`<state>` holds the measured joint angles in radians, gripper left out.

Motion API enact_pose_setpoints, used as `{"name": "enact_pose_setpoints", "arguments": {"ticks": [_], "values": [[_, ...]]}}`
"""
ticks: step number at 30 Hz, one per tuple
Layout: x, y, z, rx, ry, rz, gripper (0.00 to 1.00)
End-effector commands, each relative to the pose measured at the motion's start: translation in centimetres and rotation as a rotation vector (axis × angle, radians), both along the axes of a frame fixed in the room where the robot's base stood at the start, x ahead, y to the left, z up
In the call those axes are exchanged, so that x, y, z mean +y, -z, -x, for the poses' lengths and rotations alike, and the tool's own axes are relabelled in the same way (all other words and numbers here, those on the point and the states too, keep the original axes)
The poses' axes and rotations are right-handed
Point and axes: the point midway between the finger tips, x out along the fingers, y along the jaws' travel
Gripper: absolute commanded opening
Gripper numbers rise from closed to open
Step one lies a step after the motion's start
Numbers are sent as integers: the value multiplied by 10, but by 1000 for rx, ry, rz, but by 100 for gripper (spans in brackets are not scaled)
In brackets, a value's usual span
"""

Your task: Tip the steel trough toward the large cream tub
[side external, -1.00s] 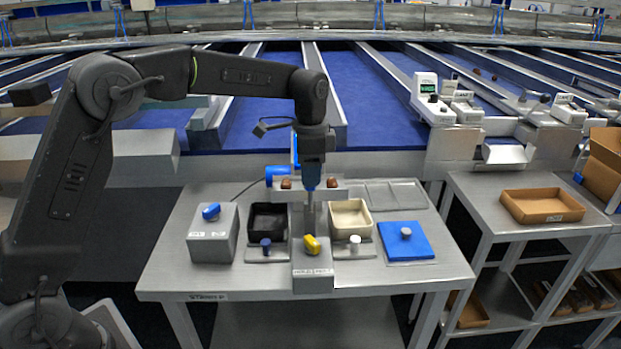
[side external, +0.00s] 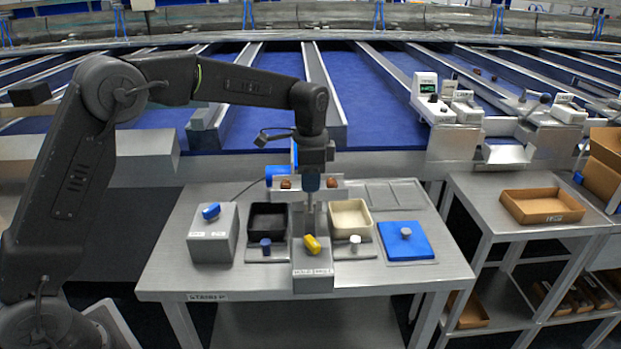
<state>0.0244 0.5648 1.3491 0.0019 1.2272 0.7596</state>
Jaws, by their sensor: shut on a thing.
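The steel trough (side external: 328,193) lies crosswise at the back of the bench, with brown dates showing at its left and right. My gripper (side external: 311,232) reaches down in front of its middle. It is shut on the yellow handle (side external: 312,245), which leans over on a labelled grey block. The fingertips are small and partly unclear. The large cream tub (side external: 365,233) stands open just right of my gripper, and a black tub (side external: 268,233) stands to its left. My gripper hides the trough's middle.
A grey box with a blue knob (side external: 211,212) stands left of the black tub. A blue lid-like plate (side external: 395,248) lies right of the cream tub. Small knobs stand before both tubs. A cardboard tray (side external: 541,206) rests on the right-hand stand.

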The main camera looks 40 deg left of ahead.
Motion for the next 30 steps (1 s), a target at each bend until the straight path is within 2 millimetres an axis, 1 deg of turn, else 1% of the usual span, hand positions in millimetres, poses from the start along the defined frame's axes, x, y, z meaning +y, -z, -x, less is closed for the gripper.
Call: {"name": "enact_pose_setpoints", "arguments": {"ticks": [17, 30], "values": [[-2, -1, -2, 13, 0, -17, 0], [-13, 2, -13, 134, 1, -135, 0]]}}
